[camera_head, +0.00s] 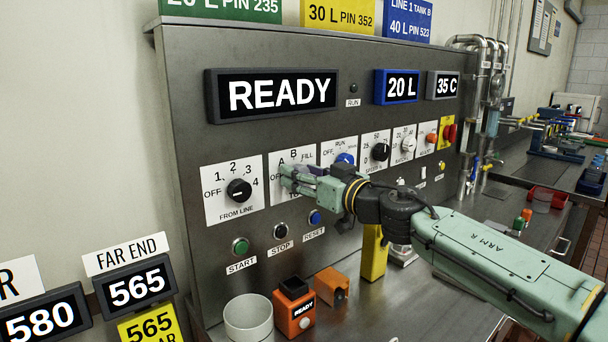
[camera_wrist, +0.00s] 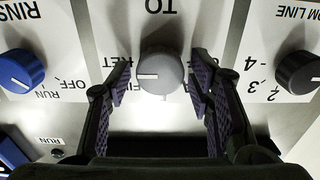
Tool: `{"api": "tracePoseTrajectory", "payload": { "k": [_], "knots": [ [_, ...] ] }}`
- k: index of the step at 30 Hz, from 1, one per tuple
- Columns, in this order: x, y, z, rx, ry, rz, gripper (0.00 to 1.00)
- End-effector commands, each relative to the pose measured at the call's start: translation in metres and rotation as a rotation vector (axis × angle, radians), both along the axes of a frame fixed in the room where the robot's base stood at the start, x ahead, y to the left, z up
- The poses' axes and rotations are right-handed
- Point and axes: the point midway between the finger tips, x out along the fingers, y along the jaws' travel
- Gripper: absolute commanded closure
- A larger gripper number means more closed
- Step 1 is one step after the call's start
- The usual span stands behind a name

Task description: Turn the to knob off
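The TO knob (camera_wrist: 161,73) is a round grey knob on a white label plate (camera_head: 303,154), between my gripper's fingers in the wrist view. That view is upside down. The knob's white pointer line points to picture left, toward lettering ending in "KET". In the head view the plate shows OFF at left, then A, B and FILL; my gripper hides the knob there. My gripper (camera_wrist: 160,82), also in the head view (camera_head: 291,178), is open, with one dark ridged finger on each side of the knob. Gaps show between knob and fingers, so it is not gripped.
A black FROM LINE knob (camera_head: 239,190) is left of it and a blue RINSE knob (camera_wrist: 21,71) on the other side. START (camera_head: 240,246), STOP (camera_head: 280,231) and RESET (camera_head: 314,217) buttons sit below. A white cup (camera_head: 248,318) and orange boxes (camera_head: 294,308) stand on the counter.

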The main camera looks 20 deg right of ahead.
Motion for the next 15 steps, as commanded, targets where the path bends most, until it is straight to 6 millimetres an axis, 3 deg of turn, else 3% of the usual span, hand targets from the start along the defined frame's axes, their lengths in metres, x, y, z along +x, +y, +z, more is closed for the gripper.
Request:
{"api": "tracePoseTrajectory", "payload": {
  "k": [15],
  "knots": [
    [-0.0003,0.0001,0.0001,0.0,0.0,0.0,0.89]
  ]
}}
